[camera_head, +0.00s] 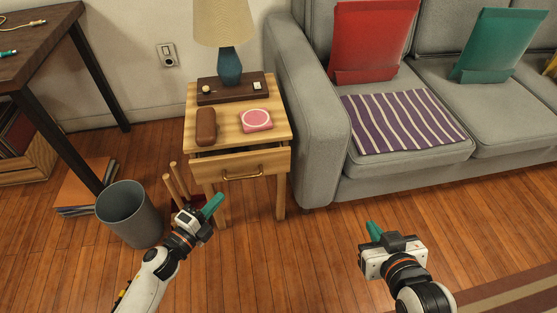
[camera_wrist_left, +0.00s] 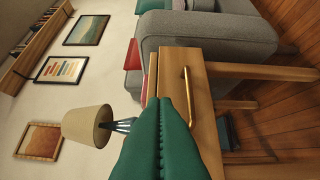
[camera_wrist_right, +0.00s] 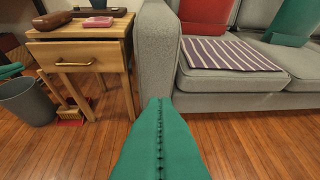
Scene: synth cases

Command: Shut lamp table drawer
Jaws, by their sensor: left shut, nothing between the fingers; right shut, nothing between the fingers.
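The wooden lamp table (camera_head: 270,108) stands left of the sofa. Its drawer (camera_head: 270,166) is pulled out a little, with a dark gap behind the drawer front. A brass handle (camera_head: 243,175) runs across the front; it also shows in the left wrist view (camera_wrist_left: 188,98). My left gripper (camera_head: 213,206) is shut and empty, in front of the drawer and left of the handle, apparently apart from it. My right gripper (camera_head: 374,231) is shut and empty over the floor before the sofa. The right wrist view shows the table (camera_wrist_right: 118,30) at upper left.
A lamp (camera_head: 230,65), a brown case (camera_head: 206,127) and a pink-red box (camera_head: 256,120) are on the tabletop. A grey bin (camera_head: 130,214) stands at left. The grey sofa (camera_head: 318,150) closes the right side.

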